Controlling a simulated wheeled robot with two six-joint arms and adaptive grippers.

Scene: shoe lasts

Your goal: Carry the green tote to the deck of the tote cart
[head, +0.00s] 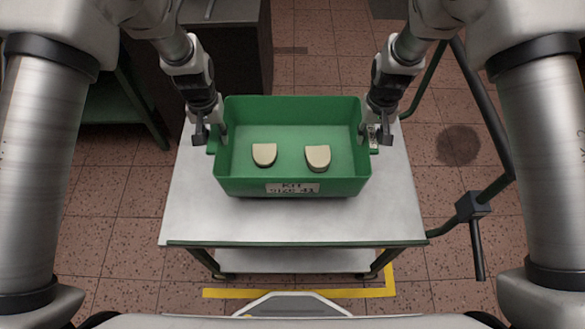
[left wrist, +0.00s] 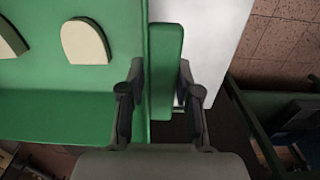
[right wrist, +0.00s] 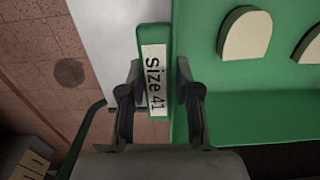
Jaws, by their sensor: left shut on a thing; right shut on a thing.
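The green tote (head: 240,187) is over the white deck of the tote cart (head: 190,215) in the head view; I cannot tell whether it touches the deck. Two cream shoe-last pieces lie in it, a left one (head: 264,154) and a right one (head: 318,157). Its front label reads "KIT SIZE 41". My left gripper (head: 208,138) is shut on the tote's left handle (left wrist: 166,75). My right gripper (head: 374,136) is shut on the right handle, which bears a "Size 41" label (right wrist: 153,80). The tote looks level.
A lower shelf (head: 290,261) shows under the deck. Yellow floor tape (head: 300,293) runs in front. A dark cabinet (head: 235,60) and a green-framed table (head: 110,105) stand at the back left.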

